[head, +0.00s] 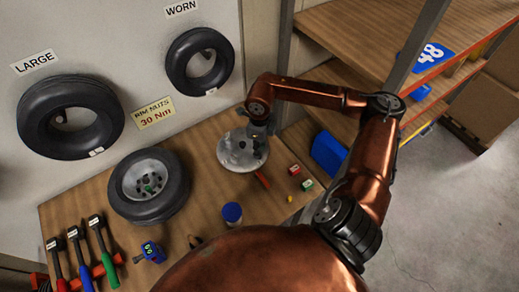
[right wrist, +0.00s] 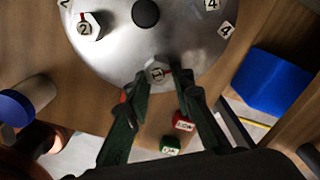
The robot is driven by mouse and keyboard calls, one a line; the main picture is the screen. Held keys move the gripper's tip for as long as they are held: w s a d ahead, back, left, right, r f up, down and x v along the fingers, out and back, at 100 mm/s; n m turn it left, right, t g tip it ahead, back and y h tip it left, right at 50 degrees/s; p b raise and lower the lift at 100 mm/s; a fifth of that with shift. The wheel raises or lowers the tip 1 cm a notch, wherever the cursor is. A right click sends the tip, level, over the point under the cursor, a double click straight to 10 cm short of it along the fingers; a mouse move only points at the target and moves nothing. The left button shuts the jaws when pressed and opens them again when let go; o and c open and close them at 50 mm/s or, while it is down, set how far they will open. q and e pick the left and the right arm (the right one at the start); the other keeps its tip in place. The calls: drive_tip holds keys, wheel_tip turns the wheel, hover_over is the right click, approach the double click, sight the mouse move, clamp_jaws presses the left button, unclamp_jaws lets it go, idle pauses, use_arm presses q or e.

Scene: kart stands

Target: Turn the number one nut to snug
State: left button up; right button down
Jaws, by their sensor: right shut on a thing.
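The silver round plate (head: 236,158) lies flat on the wooden bench, under my right gripper (head: 256,146). In the right wrist view the plate (right wrist: 120,62) fills the top, with a dark hub at its centre. The number one nut (right wrist: 157,72), a pale hex marked 1, sits near the plate's lower edge. My right gripper (right wrist: 162,85) is shut on this nut, one finger on each side. The number two nut (right wrist: 88,26), with a red mark beside it, is at upper left. In the head view my arm hides the number one nut. My left gripper is not in view.
A tyre on a rim (head: 150,185) lies left of the plate. Red and green cubes (right wrist: 184,122) (right wrist: 170,145) are near the gripper. A blue-topped jar (head: 232,213) stands in front, a blue bin (head: 328,155) at right. Coloured-handled tools (head: 103,243) lie at lower left.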

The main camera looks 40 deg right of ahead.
drive_tip(key=m+b, duration=0.1)
drive_tip(key=m, duration=0.3)
drive_tip(key=shift+a+m, duration=0.15)
drive_tip(key=shift+m, duration=0.15)
drive_tip(key=m+b, duration=0.1)
drive_tip(key=m, duration=0.4)
drive_tip(key=shift+a, duration=0.15)
drive_tip(key=shift+m, duration=0.3)
drive_tip(key=c, duration=1.7)
unclamp_jaws()
wheel_tip(320, 180, up, 12)
